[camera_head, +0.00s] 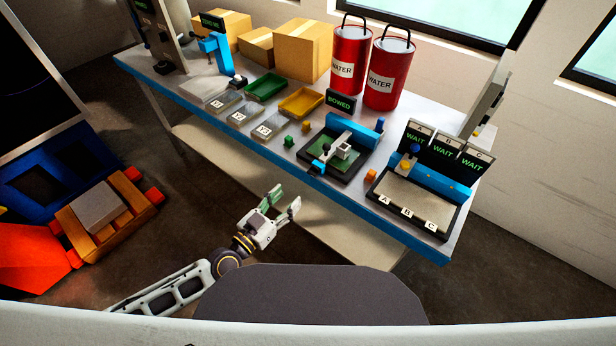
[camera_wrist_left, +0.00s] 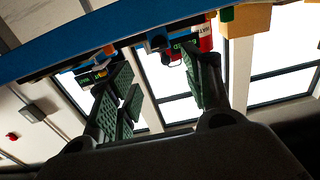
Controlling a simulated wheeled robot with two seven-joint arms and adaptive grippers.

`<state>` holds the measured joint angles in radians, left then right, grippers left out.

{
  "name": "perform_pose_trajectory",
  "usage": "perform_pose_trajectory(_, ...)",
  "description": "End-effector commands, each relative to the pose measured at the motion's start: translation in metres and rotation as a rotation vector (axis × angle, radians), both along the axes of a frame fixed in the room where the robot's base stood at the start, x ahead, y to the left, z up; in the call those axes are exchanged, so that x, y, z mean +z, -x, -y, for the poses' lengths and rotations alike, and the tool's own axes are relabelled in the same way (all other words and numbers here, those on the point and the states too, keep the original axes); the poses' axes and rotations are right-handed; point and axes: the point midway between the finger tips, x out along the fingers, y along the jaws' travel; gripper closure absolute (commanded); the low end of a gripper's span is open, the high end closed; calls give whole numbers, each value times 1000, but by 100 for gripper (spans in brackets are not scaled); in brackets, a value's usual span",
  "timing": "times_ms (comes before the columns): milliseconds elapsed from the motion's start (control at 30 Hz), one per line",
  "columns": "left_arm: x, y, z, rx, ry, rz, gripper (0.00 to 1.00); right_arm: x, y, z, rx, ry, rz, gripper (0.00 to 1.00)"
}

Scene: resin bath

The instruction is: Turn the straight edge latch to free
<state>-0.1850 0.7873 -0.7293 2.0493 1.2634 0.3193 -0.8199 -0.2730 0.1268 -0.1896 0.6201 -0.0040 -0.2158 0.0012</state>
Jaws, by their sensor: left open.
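The station under the sign reading BOWED (camera_head: 341,101) has a dark green plate (camera_head: 350,172) with a blue bar along its back and a grey piece on it. A blue part (camera_head: 319,163) stands at its front left, at the table edge; it may be the straight edge latch, but its setting is too small to tell. My left gripper (camera_head: 281,202) is open and empty, in front of the table and apart from it, lower left of this station. Its two green-padded fingers (camera_wrist_left: 165,85) stand apart in the left wrist view, below the blue table edge. My right gripper is not in view.
The table's blue front edge (camera_head: 250,140) lies between my left gripper and the stations. A tray labelled A, B, C (camera_head: 417,198) with WAIT signs stands right. Red WATER buckets (camera_head: 388,72) stand behind. Small green (camera_head: 289,141) and orange (camera_head: 370,176) blocks flank the plate.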

Motion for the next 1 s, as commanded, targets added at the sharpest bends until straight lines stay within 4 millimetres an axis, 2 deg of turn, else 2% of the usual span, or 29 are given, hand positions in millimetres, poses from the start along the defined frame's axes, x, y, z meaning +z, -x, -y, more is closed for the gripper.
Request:
perform_pose_trajectory(633, 1, -51, 36, 1, 2, 1, 50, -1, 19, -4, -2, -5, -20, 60)
perform_pose_trajectory(1000, 0, -79, 57, 1, 1, 1, 50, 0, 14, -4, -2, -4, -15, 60)
